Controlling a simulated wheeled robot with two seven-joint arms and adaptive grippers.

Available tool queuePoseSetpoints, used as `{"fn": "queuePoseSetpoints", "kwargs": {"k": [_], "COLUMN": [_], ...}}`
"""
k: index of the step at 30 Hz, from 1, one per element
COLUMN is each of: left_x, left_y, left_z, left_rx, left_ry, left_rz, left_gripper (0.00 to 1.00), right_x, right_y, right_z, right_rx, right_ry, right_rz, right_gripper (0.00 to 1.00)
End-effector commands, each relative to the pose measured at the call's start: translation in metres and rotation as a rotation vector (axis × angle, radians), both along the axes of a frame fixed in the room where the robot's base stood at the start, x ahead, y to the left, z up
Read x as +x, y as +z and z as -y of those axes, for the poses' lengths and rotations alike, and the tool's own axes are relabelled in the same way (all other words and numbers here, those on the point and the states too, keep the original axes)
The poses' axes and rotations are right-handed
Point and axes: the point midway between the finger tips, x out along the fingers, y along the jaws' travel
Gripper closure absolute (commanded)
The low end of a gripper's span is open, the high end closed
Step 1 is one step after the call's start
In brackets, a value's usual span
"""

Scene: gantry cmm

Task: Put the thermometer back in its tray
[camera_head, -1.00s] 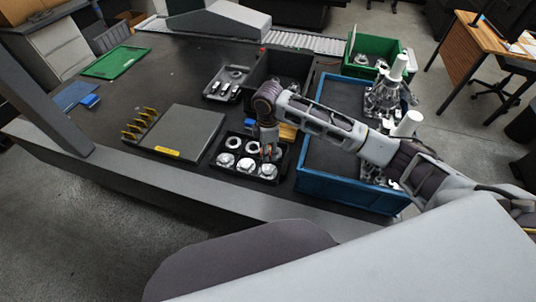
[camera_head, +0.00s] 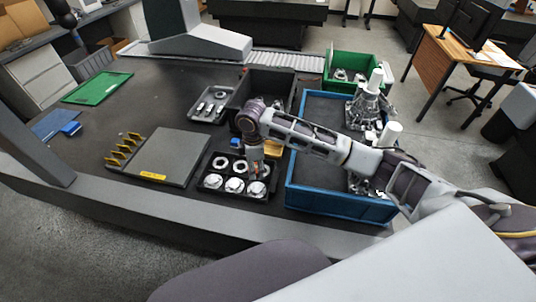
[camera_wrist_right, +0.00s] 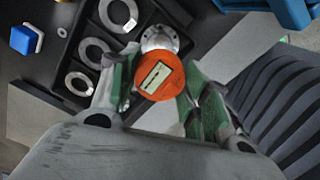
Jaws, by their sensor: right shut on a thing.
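The thermometer shows in the right wrist view as a round orange body (camera_wrist_right: 172,84) with a pale rectangular display. My right gripper (camera_wrist_right: 156,95) is shut on it, with a green-padded finger on either side. In the head view the right gripper (camera_head: 254,163) is low over the right side of a black compartment tray (camera_head: 208,190) holding white and metal round parts. The thermometer is mostly hidden there by the gripper. I cannot tell whether it touches the tray. A grey tray (camera_head: 199,117) with small metal parts lies farther back. My left gripper is not in view.
A blue bin (camera_head: 340,207) with metal castings stands right of the black tray, close to my forearm. A grey plate (camera_head: 175,150) lies to the left.

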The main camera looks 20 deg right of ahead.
Motion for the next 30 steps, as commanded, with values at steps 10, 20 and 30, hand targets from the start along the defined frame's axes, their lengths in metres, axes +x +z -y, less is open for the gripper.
{"fn": "queuePoseSetpoints", "kwargs": {"k": [10,20,30], "left_x": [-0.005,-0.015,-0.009], "left_y": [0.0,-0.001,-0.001], "left_z": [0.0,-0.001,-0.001], "left_rx": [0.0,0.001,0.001], "left_ry": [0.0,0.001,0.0], "left_rz": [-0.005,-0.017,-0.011], "left_gripper": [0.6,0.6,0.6], "right_x": [-0.001,0.0,0.006], "right_y": [0.0,-0.002,-0.004], "right_z": [0.002,0.007,0.019], "right_rx": [0.0,-0.001,0.0], "right_ry": [-0.266,-0.548,-0.859], "right_rz": [0.0,0.0,0.0], "right_gripper": [0.82,0.82,0.82]}}
